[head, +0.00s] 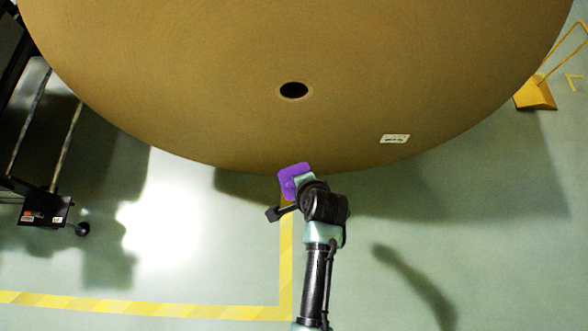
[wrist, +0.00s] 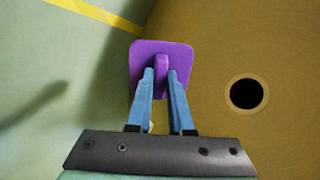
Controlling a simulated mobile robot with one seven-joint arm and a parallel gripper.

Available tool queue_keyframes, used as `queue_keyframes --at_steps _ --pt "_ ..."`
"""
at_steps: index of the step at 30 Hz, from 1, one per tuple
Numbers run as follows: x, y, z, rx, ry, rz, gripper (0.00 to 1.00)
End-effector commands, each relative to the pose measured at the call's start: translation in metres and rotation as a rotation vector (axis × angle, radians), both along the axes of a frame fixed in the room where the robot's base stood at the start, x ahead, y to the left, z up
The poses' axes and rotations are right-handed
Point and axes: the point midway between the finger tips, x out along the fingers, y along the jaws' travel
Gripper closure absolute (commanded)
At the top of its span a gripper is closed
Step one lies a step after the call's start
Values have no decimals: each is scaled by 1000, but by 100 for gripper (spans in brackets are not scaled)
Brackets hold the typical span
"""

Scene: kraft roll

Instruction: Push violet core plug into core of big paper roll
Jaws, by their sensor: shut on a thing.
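The big paper roll (head: 200,90) is a huge brown disc face filling the upper part of the head view; it also fills the right of the wrist view (wrist: 220,45). Its core (head: 294,91) is a dark, empty round hole near the middle; in the wrist view the core (wrist: 246,94) lies right of my gripper. The violet core plug (head: 290,181) is a squarish violet plate with a central grip rib, clear in the wrist view (wrist: 143,60). My gripper (wrist: 161,80) is shut on that rib. The plug is below the core in the head view, apart from it. The plug's far side is hidden.
A white label (head: 394,139) is on the roll face. A yellow wedge (head: 536,94) stands by the roll at right. Dark machinery (head: 40,205) stands at left. Yellow tape (head: 150,307) marks the green floor, which is otherwise open around my arm.

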Motion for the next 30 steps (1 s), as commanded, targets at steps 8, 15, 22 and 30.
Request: queue_keyframes --at_steps 8,15,22,30 --pt "2 -18 2 43 -181 -239 100" --pt "-1 -12 18 64 -346 -324 100" --pt "-1 5 29 96 -542 -339 100" --pt "21 10 20 138 -789 -336 100"
